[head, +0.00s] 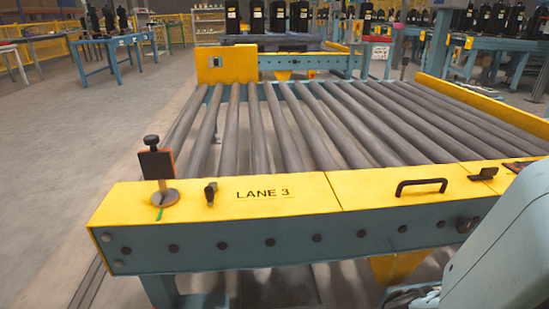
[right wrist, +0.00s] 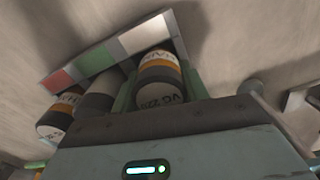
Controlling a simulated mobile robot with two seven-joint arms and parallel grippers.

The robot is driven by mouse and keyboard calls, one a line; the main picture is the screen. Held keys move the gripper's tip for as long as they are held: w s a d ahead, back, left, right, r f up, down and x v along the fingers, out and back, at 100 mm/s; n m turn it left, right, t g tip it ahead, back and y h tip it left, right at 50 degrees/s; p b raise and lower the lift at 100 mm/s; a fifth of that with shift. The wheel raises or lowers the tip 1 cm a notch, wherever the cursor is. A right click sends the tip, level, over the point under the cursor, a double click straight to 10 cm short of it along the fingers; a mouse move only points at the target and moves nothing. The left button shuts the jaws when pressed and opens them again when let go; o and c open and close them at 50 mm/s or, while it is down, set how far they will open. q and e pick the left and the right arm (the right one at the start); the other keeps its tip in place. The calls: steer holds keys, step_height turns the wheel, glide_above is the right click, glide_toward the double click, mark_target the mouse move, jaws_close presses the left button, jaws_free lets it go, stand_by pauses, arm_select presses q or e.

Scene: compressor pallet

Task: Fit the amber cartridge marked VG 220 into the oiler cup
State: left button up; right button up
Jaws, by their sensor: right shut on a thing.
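In the right wrist view a cartridge (right wrist: 158,68) with a white label and an amber band shows lettering that reads like VG 22, with the last part unclear. My right gripper (right wrist: 157,82) is shut on it, with greenish fingers on either side. The cartridge's far end is close to a rack strip (right wrist: 103,58) with red, green, grey and white panels. I cannot tell whether it touches the rack. My left gripper is in neither view. I cannot make out the oiler cup for certain.
Another banded cartridge (right wrist: 55,120) and a dark grey cylinder (right wrist: 98,95) are close on the left in the wrist view. In the head view a roller conveyor has a yellow front beam (head: 300,192) marked LANE 3. A post with a dark plate (head: 157,165) and a handle (head: 421,186) stand on it.

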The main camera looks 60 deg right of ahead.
step_height(320, 180, up, 10)
steer(key=p, duration=0.6)
steer(key=shift+w, duration=0.1)
